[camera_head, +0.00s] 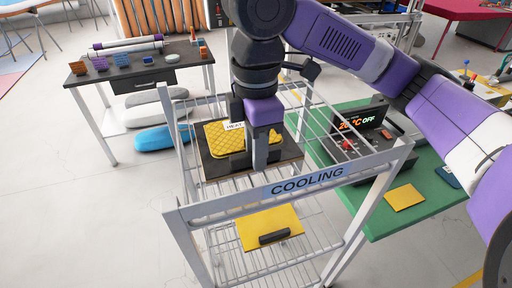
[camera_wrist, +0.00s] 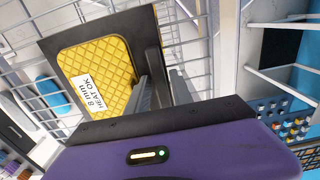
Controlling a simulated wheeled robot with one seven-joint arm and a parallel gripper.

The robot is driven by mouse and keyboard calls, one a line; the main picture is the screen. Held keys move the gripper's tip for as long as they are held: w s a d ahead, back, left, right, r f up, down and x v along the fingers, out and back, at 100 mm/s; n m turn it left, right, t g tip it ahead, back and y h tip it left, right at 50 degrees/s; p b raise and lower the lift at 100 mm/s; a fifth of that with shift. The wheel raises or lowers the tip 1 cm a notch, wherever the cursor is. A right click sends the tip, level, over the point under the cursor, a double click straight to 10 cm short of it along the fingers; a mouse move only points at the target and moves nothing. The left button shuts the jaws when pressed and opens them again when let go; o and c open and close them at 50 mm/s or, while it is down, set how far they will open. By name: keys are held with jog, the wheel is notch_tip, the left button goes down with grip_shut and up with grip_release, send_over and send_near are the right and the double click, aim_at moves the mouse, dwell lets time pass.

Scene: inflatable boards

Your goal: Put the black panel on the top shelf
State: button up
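The black panel (camera_head: 290,153) is a flat dark board with a yellow quilted pad on it, labelled "8mm HEAT OK". It lies level at the upper wire shelf of the grey COOLING rack; I cannot tell if it rests on the wires or is just above them. It also shows in the wrist view (camera_wrist: 75,44). My gripper (camera_head: 259,160) points down at the panel beside the pad. In the wrist view, my gripper's fingers (camera_wrist: 158,92) stand on either side of the panel's dark upright grip and appear closed on it. Their contact is partly hidden.
The rack's front COOLING bar (camera_head: 305,182) and side wires surround the panel. A yellow panel with a black handle (camera_head: 270,230) sits on a lower shelf. A green table (camera_head: 390,218) with a heater box is at right, a dark table (camera_head: 130,76) at left. Open floor lies left.

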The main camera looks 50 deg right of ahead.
jog(key=shift+o, duration=0.5)
jog(key=shift+r, duration=0.25)
notch_tip(320, 180, up, 12)
jog(key=shift+f, duration=0.1)
dwell(0.5)
